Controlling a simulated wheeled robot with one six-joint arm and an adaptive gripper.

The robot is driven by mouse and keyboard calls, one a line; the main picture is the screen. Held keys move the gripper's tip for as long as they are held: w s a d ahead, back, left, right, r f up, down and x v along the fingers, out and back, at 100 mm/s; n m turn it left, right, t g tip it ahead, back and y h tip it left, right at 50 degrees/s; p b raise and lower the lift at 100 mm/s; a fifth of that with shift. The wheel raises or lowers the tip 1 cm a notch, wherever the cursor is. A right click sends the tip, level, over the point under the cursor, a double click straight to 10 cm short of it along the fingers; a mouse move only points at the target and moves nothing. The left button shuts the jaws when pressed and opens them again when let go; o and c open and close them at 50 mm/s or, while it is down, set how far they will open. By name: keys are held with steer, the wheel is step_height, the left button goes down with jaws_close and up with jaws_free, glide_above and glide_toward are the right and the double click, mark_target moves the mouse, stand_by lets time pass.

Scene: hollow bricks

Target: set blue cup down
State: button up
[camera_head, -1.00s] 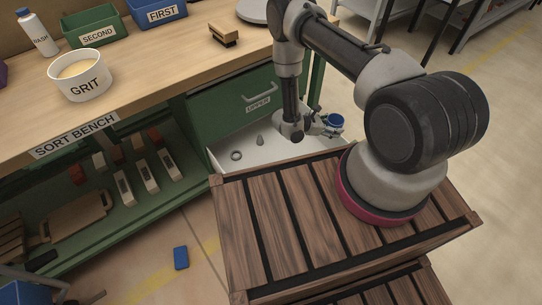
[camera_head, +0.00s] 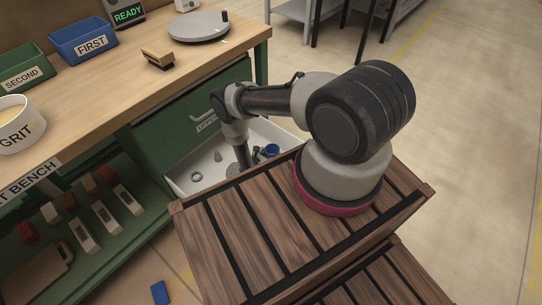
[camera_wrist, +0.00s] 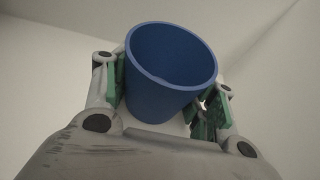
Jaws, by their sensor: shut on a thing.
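The blue cup (camera_wrist: 172,68) sits between the two green-padded fingers of my gripper (camera_wrist: 165,92) in the wrist view. The gripper is shut on it, and the cup's open rim faces up, slightly tilted in the picture. In the head view the blue cup (camera_head: 272,150) shows small at the right end of the open white drawer (camera_head: 185,184), within its outline. My gripper there is mostly hidden by my arm and the wooden crate. I cannot tell whether the cup's base touches the drawer floor.
The slatted wooden crate (camera_head: 228,216) stands close in front of the drawer. A ring (camera_head: 196,177) and a small grey piece (camera_head: 218,157) lie in the drawer. The green "UPPER" drawer front (camera_head: 180,130) is behind it. The bench top (camera_head: 120,92) is above.

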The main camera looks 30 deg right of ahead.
steer(key=shift+f, duration=0.15)
steer(key=o, duration=1.2)
steer(key=shift+c, duration=0.2)
steer(key=shift+a+r, duration=0.25)
steer(key=shift+a, duration=0.1)
steer(key=v, duration=1.1)
steer(key=shift+s+a, duration=0.1)
steer(key=shift+s, duration=0.05)
